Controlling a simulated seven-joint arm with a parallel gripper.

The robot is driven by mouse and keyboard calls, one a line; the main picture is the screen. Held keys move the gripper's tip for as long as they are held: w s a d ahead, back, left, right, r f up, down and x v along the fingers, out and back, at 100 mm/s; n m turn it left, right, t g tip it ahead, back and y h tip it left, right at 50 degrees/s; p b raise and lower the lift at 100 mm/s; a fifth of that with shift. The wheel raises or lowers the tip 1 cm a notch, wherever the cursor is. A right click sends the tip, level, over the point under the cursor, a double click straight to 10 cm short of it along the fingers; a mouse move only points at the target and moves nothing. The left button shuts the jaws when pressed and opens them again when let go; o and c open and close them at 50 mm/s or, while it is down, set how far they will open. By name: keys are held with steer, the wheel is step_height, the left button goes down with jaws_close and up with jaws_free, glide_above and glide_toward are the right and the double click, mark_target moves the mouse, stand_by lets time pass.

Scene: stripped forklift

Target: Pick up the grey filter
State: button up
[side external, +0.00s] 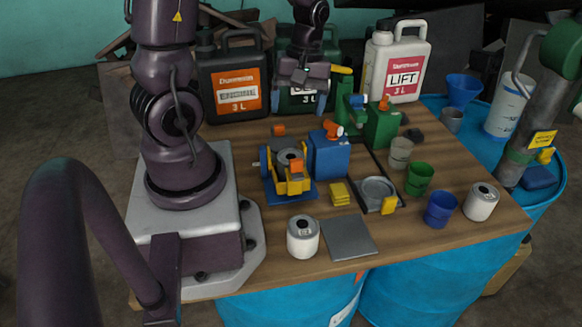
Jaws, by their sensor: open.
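Two short, pale can-shaped filters with dark tops stand upright on the wooden table. One filter (302,237) is at the front, left of a flat grey plate (348,237). The other filter (481,202) is at the right, beside a blue cup (440,209). Both look whitish-grey, and I cannot tell which is the grey one. A greyish round part (289,158) sits in a yellow housing on a blue base. My gripper (301,98) is open and raised at the back of the table, in front of a dark green jug, away from both filters.
A black jug (233,80) and a white jug (400,58) stand at the back. A blue block (328,155), green block (382,127), green cup (419,179), grey cup (400,152) and round grey dish (377,188) crowd the middle.

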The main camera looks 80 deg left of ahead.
mark_target(292, 156)
steer(key=shift+n, duration=0.4)
steer(key=f, duration=0.4)
steer(key=s+f, duration=0.1)
steer(key=f, duration=0.2)
steer(key=shift+d+f, duration=0.1)
steer(key=shift+d, duration=0.3)
steer(key=shift+s+d+f, duration=0.1)
steer(key=shift+d+f, duration=0.05)
steer(key=shift+f, duration=0.75)
steer(key=shift+s+d+f, duration=0.1)
steer(key=shift+d+f, duration=0.05)
steer(key=shift+f, duration=0.8)
steer(key=shift+s+d+f, duration=0.1)
steer(key=shift+d+f, duration=0.05)
steer(key=shift+f, duration=0.75)
steer(key=c, duration=0.8)
